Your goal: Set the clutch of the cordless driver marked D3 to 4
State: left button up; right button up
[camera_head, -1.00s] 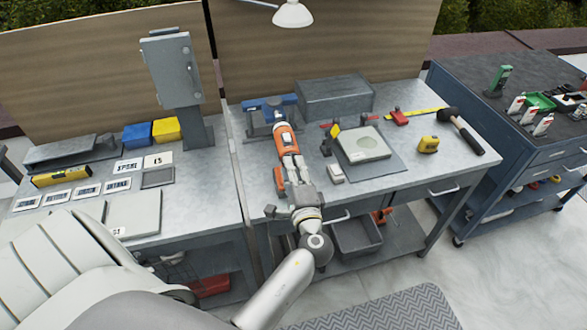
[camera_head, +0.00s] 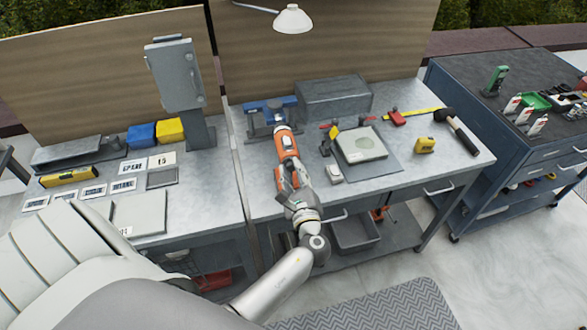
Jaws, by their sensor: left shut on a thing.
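An orange and grey cordless driver (camera_head: 287,142) is over the left part of the middle bench, in front of the blue vise. My left gripper (camera_head: 289,180) is shut on it from the near side. Its orange body points away toward the vise, and the gripper hides part of it. The D3 mark, the clutch ring and its numbers are too small to read. My right gripper is not in view.
A mat with a pale plate (camera_head: 361,145), a yellow tape measure (camera_head: 425,145) and a black-headed mallet (camera_head: 458,132) lie to the right. The left bench holds cards and bins.

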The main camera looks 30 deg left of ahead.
pick_arm(q)
jog(key=shift+r+m+p, duration=0.1)
jog(key=shift+m+p, duration=0.45)
jog(key=shift+m, duration=0.55)
jog(key=o, duration=1.1)
jog(key=shift+c, duration=0.2)
jog(key=shift+s, duration=0.1)
jog(key=v, duration=1.2)
